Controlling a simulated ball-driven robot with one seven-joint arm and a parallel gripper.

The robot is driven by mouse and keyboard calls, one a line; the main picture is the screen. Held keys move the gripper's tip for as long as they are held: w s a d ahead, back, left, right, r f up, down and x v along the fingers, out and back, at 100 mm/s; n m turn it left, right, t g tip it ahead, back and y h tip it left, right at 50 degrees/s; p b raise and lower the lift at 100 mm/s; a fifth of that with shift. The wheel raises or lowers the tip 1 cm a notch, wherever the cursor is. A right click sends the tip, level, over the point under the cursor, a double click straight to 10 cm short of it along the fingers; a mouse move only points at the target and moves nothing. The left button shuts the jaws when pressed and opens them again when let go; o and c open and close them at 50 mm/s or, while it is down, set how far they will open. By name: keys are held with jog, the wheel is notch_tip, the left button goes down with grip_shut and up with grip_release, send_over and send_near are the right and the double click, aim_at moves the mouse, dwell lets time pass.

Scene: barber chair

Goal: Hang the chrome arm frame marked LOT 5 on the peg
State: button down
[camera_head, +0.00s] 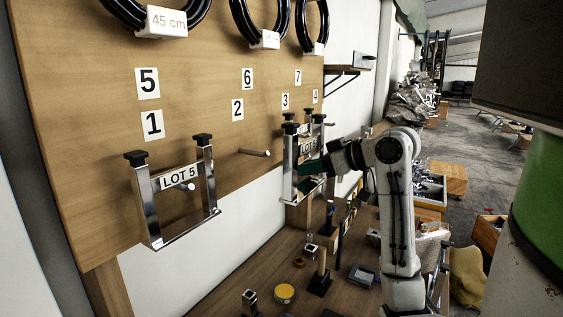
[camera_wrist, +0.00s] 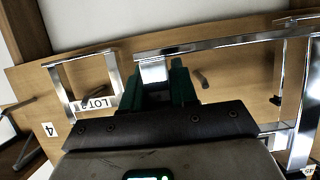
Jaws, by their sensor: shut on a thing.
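In the wrist view the green fingers (camera_wrist: 168,85) close around a short chrome piece (camera_wrist: 154,72) joined to a long chrome bar (camera_wrist: 220,41). A bare peg (camera_head: 254,152) stands below number 2.
Another chrome frame (camera_wrist: 60,80) hangs by number 4 (camera_wrist: 49,129), close to my gripper. Black rings (camera_head: 258,15) hang at the board's top. Below, a bench (camera_head: 232,277) carries a yellow tin (camera_head: 285,292), small blocks and an upright post.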

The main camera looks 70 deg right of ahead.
jog(key=shift+w+d+r, duration=0.1)
jog(key=shift+w+r, duration=0.15)
jog(key=shift+r, duration=0.05)
jog(key=b, duration=0.2)
send_near(256, 167)
jog(key=shift+w+d+f, duration=0.1)
jog(key=shift+w+d, duration=0.1)
jog(key=shift+w, duration=0.75)
jog(key=shift+w+d, duration=0.2)
jog(key=shift+w, duration=0.8)
jog(key=shift+w+d+f, duration=0.1)
jog(key=shift+w+d, duration=0.15)
jog(key=shift+w, duration=0.7)
jog(key=shift+f+b, duration=0.65)
jog(key=shift+f, duration=0.3)
jog(key=c, duration=0.8)
grip_release()
jog(key=shift+f, duration=0.15)
jog(key=shift+s, duration=0.1)
jog(key=b+v, duration=0.1)
jog(key=v, duration=0.9)
jog(key=shift+s+a, duration=0.15)
jog(key=shift+s, duration=0.15)
